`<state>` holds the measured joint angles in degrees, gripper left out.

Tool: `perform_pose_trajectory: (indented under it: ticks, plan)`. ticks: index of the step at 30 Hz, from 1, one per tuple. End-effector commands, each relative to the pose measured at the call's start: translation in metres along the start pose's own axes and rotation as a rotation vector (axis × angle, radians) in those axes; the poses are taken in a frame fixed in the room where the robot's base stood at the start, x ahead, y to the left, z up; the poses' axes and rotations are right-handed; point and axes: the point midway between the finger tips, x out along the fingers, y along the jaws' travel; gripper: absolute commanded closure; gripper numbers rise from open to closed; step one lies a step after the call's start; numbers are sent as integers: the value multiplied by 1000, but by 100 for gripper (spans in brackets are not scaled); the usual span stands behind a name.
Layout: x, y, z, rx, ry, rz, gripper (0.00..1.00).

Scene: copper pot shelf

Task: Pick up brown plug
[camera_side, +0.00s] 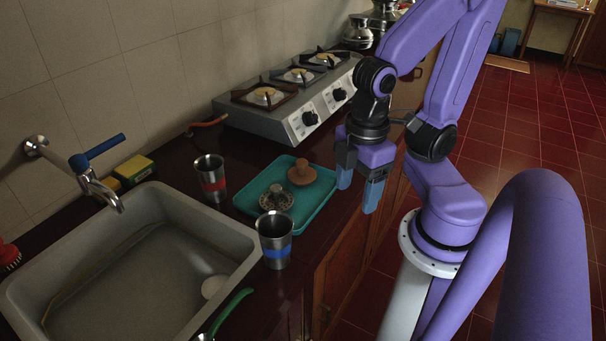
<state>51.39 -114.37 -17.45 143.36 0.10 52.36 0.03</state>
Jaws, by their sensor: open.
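The brown plug (302,172) sits on the far right part of a teal tray (312,207) on the dark counter. It has a wide round base and a small knob on top. My gripper (358,192) is to the right of the plug and apart from it, with its blue fingertips pointing down near the counter's front edge. It is open and empty. A dark metal round piece (276,198) lies on the same tray, to the left of the plug.
A sink (225,232) is at left. A gas stove (290,115) stands beyond the tray. A green-handled utensil (232,308) lies near the sink.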

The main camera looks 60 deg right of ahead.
Motion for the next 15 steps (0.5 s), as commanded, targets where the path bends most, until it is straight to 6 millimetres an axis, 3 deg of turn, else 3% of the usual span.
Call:
perform_pose_trajectory:
  ticks: [5,8,15]
  plan:
    - [2,3,0,0,-12,8,34]
    - [10,16,0,-6,-69,48,34]
    - [43,84,7,-72,-372,249,34]
